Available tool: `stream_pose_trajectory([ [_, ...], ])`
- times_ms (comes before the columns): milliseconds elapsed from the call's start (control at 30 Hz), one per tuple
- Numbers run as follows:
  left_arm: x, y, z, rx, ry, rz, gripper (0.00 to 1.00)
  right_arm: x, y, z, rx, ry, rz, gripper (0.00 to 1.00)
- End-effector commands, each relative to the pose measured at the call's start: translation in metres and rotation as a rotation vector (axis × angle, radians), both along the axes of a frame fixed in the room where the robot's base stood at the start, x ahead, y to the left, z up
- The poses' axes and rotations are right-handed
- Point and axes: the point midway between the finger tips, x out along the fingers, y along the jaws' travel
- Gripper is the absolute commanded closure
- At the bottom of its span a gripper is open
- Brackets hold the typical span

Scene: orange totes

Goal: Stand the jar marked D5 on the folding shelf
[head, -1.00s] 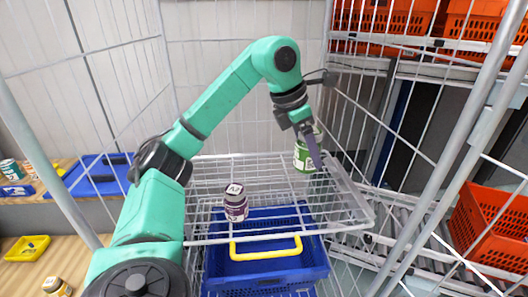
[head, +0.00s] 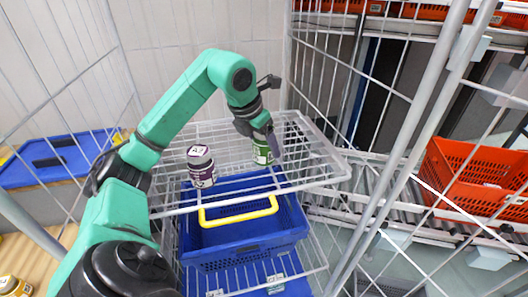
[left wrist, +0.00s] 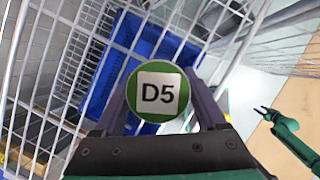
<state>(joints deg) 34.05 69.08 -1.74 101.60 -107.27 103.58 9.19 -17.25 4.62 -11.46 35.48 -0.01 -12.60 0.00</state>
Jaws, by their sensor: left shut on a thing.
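The jar marked D5 (left wrist: 157,93) has a green lid with a white label, seen from above in the left wrist view. In the head view it shows as a green and white jar (head: 262,152). My left gripper (head: 272,142) is shut on it, one finger on each side, and holds it upright. The jar is low over the right part of the wire folding shelf (head: 318,184); I cannot tell whether its base touches. My right gripper (left wrist: 268,113) appears small at the right of the left wrist view, away from the jar; its jaw state is unclear.
A purple jar (head: 201,167) with a white-marked lid stands on the shelf to the left. A blue crate (head: 250,248) with a yellow handle sits below the shelf. Wire cage sides surround the shelf. An orange tote (head: 470,180) is outside at right.

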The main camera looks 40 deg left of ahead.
Motion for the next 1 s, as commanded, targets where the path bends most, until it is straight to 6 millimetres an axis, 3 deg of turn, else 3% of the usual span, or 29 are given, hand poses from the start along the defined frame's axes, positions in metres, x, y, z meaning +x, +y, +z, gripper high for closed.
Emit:
stream_pose_trajectory([
  [100, 0.000, 0.000, -0.013, 0.001, -0.001, -0.001, 1.00, 0.000, 0.000, -0.003, 0.000, -0.001, 0.000, 0.50],
  [367, 0.000, 0.000, -0.014, 0.000, -0.002, -0.001, 1.00, 0.001, 0.000, -0.004, 0.000, -0.001, 0.000, 0.50],
  [400, 0.000, 0.000, -0.015, 0.000, 0.000, -0.001, 0.19, 0.001, 0.000, -0.004, 0.000, -0.002, 0.000, 0.50],
  [467, 0.000, 0.000, -0.014, 0.000, 0.000, -0.001, 0.00, 0.001, 0.000, -0.004, 0.000, -0.002, 0.000, 0.50],
  [767, 0.000, 0.000, -0.011, 0.000, -0.001, -0.001, 0.00, 0.001, 0.000, -0.002, 0.000, -0.002, 0.000, 0.50],
  [867, -0.004, 0.000, 0.000, 0.001, -0.003, -0.001, 0.00, 0.001, 0.000, -0.003, 0.000, -0.002, 0.000, 0.50],
  [1000, -0.016, 0.001, 0.029, 0.002, -0.006, 0.000, 0.00, 0.002, 0.000, -0.001, 0.000, -0.002, 0.000, 0.50],
])
